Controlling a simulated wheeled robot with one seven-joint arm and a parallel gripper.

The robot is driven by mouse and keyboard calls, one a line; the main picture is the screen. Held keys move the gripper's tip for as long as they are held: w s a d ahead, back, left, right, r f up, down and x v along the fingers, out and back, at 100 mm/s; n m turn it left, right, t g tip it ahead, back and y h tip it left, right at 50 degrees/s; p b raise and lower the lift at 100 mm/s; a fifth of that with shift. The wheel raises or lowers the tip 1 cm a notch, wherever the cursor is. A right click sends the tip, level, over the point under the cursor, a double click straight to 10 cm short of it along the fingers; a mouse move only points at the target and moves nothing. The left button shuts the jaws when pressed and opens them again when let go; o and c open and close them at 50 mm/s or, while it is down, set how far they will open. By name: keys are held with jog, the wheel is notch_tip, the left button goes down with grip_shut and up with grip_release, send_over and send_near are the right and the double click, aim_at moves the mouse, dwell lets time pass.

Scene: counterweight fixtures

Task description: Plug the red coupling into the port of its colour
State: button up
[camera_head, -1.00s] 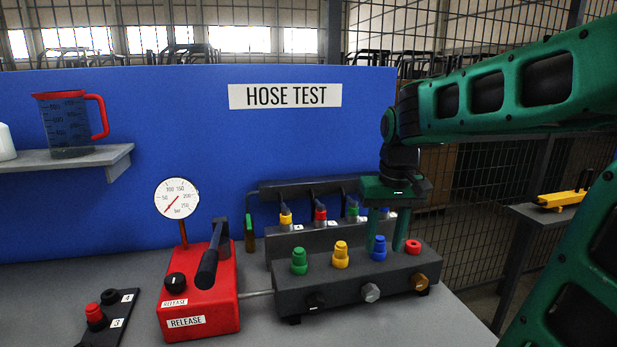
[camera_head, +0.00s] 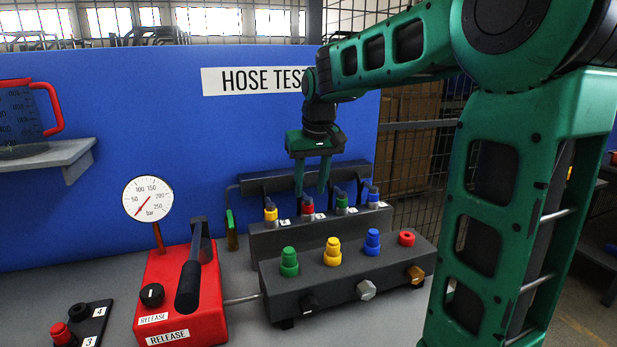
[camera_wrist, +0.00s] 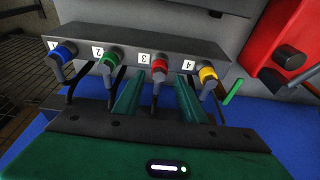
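The red coupling (camera_head: 307,207) sits in the rear rack (camera_head: 272,237), between the yellow and green couplings, with its dark hose rising from it. It also shows in the wrist view (camera_wrist: 159,68), beside the label 3. My gripper (camera_head: 312,191) is just above it, pointing down. In the wrist view my gripper's fingers (camera_wrist: 158,92) are apart on either side of the red coupling's hose, with gaps showing. The red port (camera_head: 407,238) is a low red ring with a dark hole at the right end of the front block (camera_head: 345,272).
Green (camera_head: 289,262), yellow (camera_head: 332,252) and blue (camera_head: 372,242) fittings stand on the front block. Yellow (camera_head: 270,212), green (camera_head: 342,205) and blue (camera_head: 374,196) couplings flank the red one closely. A red pump (camera_head: 180,300) with a black lever and a gauge (camera_head: 148,199) stands left.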

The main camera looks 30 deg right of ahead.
aim_at(309, 200)
jog(key=shift+x, duration=2.8)
jog(key=shift+s, duration=0.1)
grip_shut()
